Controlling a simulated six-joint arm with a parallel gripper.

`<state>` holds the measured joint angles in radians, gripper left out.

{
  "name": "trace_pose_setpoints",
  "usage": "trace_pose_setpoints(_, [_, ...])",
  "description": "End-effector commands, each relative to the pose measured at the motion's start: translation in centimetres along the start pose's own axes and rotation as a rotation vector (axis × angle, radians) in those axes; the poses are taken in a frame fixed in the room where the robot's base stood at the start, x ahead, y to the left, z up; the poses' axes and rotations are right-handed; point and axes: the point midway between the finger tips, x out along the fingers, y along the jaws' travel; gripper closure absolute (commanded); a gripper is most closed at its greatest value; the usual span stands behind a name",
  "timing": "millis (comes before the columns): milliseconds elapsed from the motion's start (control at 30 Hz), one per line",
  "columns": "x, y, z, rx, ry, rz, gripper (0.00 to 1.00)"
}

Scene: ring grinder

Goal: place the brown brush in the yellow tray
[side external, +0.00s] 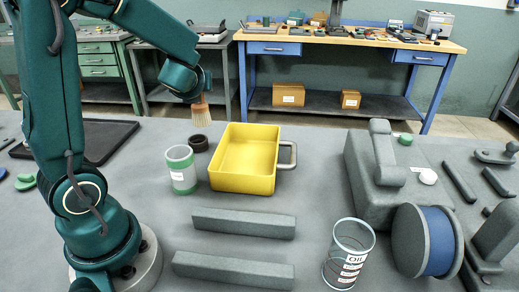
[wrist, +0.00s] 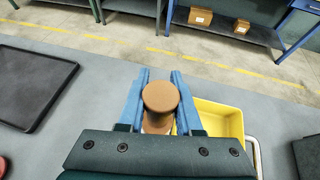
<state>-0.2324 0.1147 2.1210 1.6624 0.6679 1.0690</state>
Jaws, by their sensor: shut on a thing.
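The brown brush (side external: 201,114) hangs upright from my gripper (side external: 200,94) in the side view, bristles pointing down, above the table and just left of the tray's back edge. In the wrist view my gripper (wrist: 160,104) has its two blue fingers shut on the brush's round brown handle (wrist: 160,96). The yellow tray (side external: 243,184) stands on the table with a grey handle on its right side, and its visible inside is empty. The tray (wrist: 236,126) shows right of the fingers in the wrist view, partly hidden by my gripper.
Two grey bars (side external: 243,223) lie in front. An oil glass (side external: 348,255), a grey machine and a blue spool (side external: 437,242) are to the right. A dark flat tray (wrist: 30,82) lies left.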

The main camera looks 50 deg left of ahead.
Motion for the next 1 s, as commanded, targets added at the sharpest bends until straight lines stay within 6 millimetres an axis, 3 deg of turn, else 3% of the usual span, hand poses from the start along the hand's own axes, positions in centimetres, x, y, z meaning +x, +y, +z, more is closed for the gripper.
trace_pose_setpoints(233, [-0.7, -3.1, -0.8, 0.03, -0.003, -0.062, 1.0])
trace_pose_setpoints(700, [0.2, -11.2, -5.9, 0.028, -0.004, -0.058, 1.0])
trace_pose_setpoints(1000, [0.5, -13.6, -7.4, 0.025, -0.006, -0.054, 1.0])
